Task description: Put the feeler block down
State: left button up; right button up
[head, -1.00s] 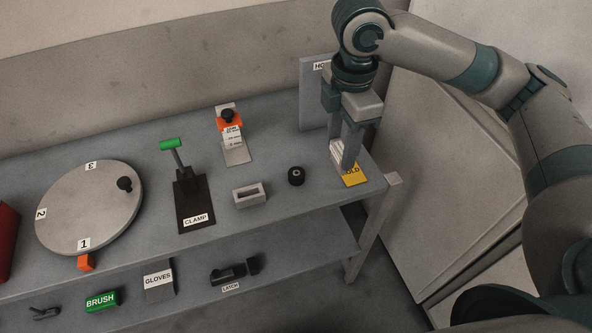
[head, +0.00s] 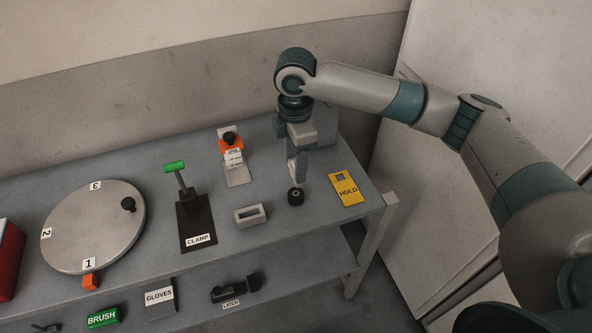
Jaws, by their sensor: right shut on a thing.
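My right gripper (head: 294,172) points down over the right part of the bench, just behind and above the small black ring (head: 296,197). It is shut on a pale, narrow piece (head: 292,171), which I take to be the feeler block. The fingers hide most of it, and I cannot tell how far it is above the bench. My left gripper is out of view.
A yellow HOLD tag (head: 348,191) lies right of my gripper, near the bench's right edge. A grey hollow block (head: 250,215), a CLAMP with green handle (head: 196,222) and an orange-topped stand (head: 237,173) are to the left. A round numbered disc (head: 90,225) lies farther left.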

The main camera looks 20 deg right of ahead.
jog(key=shift+s+f+p, duration=0.1)
jog(key=shift+f+p, duration=0.65)
jog(key=shift+f, duration=1.25)
jog(key=shift+f, duration=0.55)
jog(key=o, duration=1.4)
jog(key=shift+r, duration=0.1)
